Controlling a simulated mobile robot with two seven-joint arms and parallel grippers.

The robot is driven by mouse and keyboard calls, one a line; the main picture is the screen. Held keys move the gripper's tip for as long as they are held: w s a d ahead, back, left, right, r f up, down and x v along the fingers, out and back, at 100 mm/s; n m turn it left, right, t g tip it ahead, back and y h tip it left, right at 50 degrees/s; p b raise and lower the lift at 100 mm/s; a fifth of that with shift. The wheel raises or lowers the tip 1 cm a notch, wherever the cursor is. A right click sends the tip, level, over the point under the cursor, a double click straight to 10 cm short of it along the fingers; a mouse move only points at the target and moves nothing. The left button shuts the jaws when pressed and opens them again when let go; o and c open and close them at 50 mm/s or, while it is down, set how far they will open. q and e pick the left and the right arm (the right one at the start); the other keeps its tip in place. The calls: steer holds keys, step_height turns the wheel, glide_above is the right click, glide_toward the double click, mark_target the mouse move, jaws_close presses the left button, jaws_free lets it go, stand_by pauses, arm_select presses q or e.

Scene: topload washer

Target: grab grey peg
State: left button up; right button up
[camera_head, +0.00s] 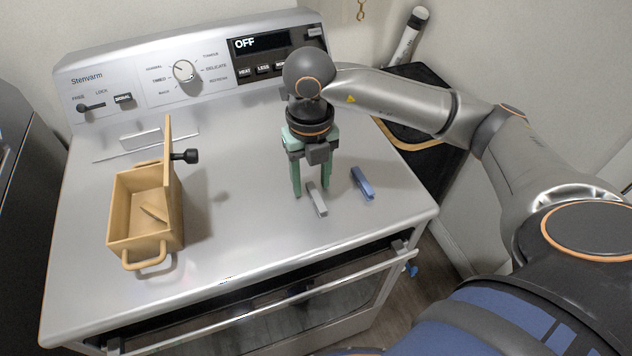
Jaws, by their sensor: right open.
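The grey peg (318,200) lies on the washer top, a short bar pointing toward the front edge. My right gripper (311,190) points down over its far end, with its two green fingers apart on either side of it. The fingers are open; I cannot tell whether they touch the peg or the washer top. My left gripper is not in view.
A blue peg (362,184) lies just right of the grey one. A tan wooden box (118,215) with an upright lid, dark knob and front handle stands at the left. The washer top (235,225) is clear between box and pegs. The control panel (140,85) rises behind.

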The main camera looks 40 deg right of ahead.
steer(key=shift+f, duration=0.1)
steer(key=shift+c, duration=0.2)
jaws_close()
stand_by(0.4)
